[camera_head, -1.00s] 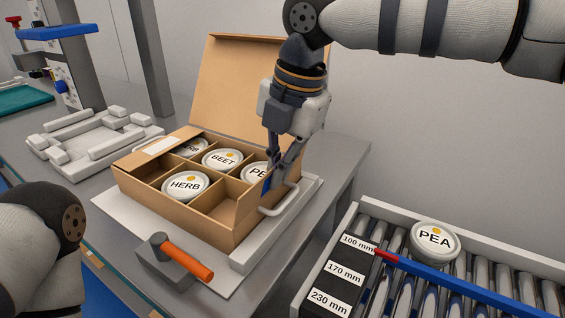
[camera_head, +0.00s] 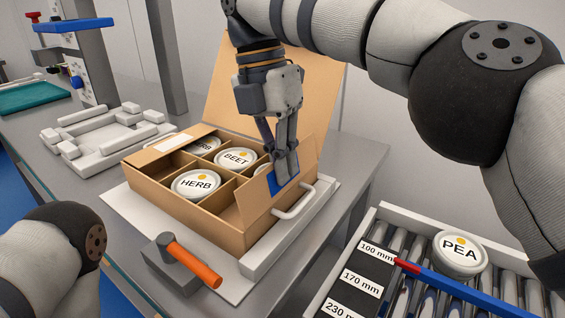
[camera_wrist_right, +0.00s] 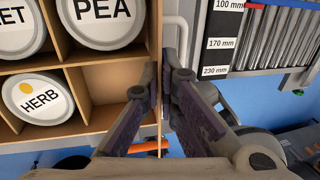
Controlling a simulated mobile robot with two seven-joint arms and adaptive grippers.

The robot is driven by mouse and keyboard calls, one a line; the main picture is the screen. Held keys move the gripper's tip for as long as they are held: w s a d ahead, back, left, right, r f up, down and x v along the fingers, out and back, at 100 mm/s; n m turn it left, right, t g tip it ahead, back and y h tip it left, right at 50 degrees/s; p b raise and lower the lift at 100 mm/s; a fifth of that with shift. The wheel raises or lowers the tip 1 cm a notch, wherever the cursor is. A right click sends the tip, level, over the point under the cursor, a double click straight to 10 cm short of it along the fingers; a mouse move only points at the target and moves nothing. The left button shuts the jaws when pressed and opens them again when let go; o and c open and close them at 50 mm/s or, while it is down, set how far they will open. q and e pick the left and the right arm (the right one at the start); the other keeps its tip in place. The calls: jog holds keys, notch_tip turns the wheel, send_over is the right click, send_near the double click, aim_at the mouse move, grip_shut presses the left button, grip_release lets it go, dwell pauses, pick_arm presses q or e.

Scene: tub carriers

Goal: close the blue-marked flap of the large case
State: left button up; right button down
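The large case (camera_head: 160,188) is a tan carton with compartments holding several labelled tubs, such as HERB (camera_head: 196,184) and BEET (camera_head: 235,157). Its tall lid stands open at the back. My right gripper (camera_head: 285,160) is at this flap, pointing down. In the right wrist view its fingertips (camera_wrist_right: 164,72) are close together, one each side of a thin tan edge. They partly hide the flap. My left gripper is out of view.
A white handle (camera_head: 295,202) stands beside the case's right side. A roller conveyor at right carries a PEA tub (camera_head: 460,254) and a blue bar (camera_head: 470,288). A pale grey fixture (camera_head: 105,138) stands at left.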

dwell(0.3)
jog(key=c, duration=1.9)
grip_release()
